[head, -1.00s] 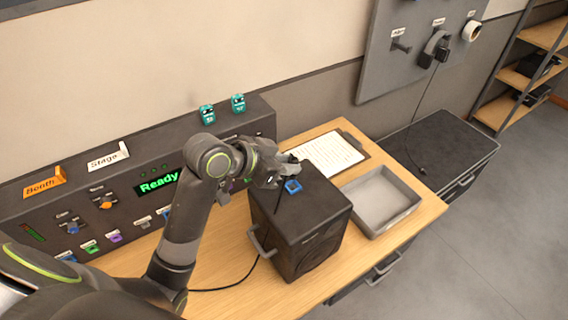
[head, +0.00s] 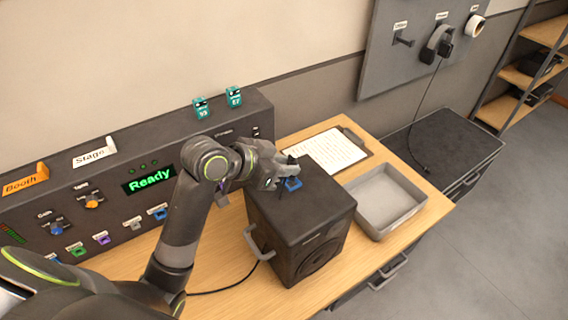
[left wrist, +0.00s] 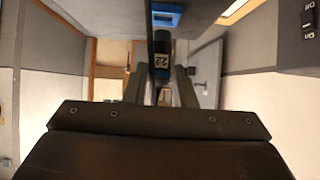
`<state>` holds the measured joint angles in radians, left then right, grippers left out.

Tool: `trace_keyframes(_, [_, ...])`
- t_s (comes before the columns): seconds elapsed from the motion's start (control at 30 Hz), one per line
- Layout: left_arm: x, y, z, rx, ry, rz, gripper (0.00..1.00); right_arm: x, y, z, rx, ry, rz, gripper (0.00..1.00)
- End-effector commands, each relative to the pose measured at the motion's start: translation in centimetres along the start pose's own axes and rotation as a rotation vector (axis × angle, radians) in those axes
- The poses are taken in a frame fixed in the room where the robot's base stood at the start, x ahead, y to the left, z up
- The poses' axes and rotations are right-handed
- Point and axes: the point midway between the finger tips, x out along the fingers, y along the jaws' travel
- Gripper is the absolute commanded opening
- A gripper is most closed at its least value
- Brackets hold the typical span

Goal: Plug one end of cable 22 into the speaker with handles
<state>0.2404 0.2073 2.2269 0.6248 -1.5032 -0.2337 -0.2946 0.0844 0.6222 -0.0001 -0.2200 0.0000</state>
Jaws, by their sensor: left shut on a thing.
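The black speaker (head: 318,232) stands on the wooden desk, with a handle (head: 257,243) on its left side. A blue-rimmed socket (head: 293,184) is on its top; a blue piece also shows at the top of the left wrist view (left wrist: 166,10). My left gripper (head: 284,172) is just above the speaker top, beside the socket. It is shut on the black plug of cable 22 (left wrist: 162,62), whose label reads 22. Whether the plug touches the socket is hidden. A black cable (head: 225,288) runs over the desk left of the speaker. My right gripper is out of view.
A fader console (head: 110,200) with a green "Ready" display stands to the left, two teal tagged boxes (head: 201,108) on top. A grey tray (head: 384,198) and a clipboard (head: 328,150) lie right of and behind the speaker. A headset (head: 437,45) hangs on the wall board.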

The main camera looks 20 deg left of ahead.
Motion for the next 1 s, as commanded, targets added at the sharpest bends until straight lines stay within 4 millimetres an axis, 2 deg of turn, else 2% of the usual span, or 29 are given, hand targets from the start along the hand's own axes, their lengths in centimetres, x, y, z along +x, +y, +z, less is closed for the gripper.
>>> trace_keyframes(0.07, [0.26, 0.0, 0.36, 0.001, 0.001, 0.0, 0.0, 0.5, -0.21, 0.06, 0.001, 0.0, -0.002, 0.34])
trace_keyframes(0.4, [0.22, 0.0, 0.31, 0.0, 0.001, 0.0, 0.0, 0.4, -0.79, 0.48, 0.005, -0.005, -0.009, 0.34])
trace_keyframes(1.0, [0.17, 0.05, 0.33, 0.0, 0.001, 0.0, 0.0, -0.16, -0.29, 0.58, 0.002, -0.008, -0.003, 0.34])
